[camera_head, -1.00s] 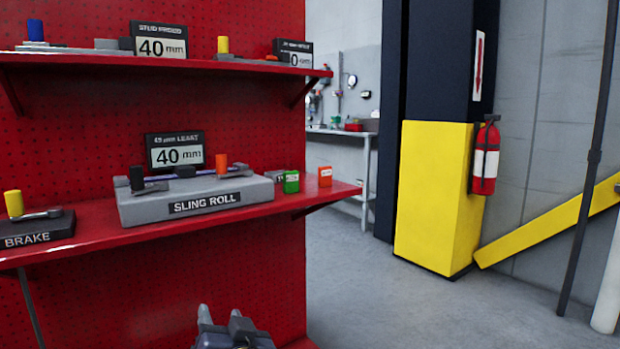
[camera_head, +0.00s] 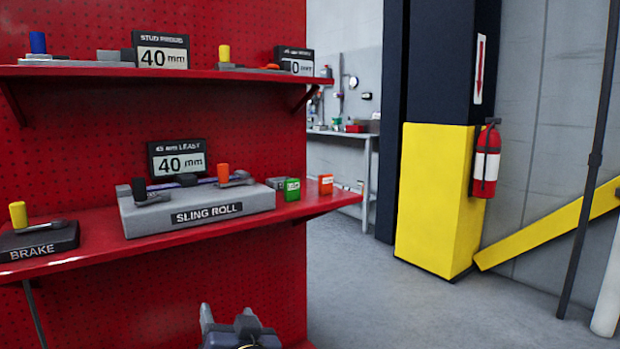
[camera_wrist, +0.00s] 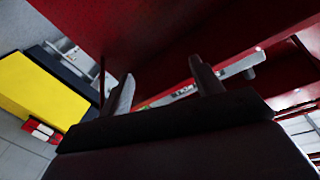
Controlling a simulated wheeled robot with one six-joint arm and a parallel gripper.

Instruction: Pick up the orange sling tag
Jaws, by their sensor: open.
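The orange sling tag (camera_head: 326,184) is a small upright block with a pale label, near the right end of the lower red shelf. A green tag (camera_head: 292,189) and a grey tag (camera_head: 275,184) stand to its left. My gripper (camera_head: 228,318) is low in the head view, below the lower shelf and left of the tag, well apart from it. In the wrist view, the two fingers of my gripper (camera_wrist: 160,85) are spread with nothing seen held between them. I cannot make out the orange tag in the wrist view.
The lower shelf (camera_head: 90,245) overhangs my gripper. A grey SLING ROLL block (camera_head: 150,219) with an orange cylinder (camera_head: 223,173) stands left of the tags. A BRAKE block (camera_head: 40,240) is farther left. Open floor (camera_head: 400,310) lies to the right, before a yellow-based column (camera_head: 432,200).

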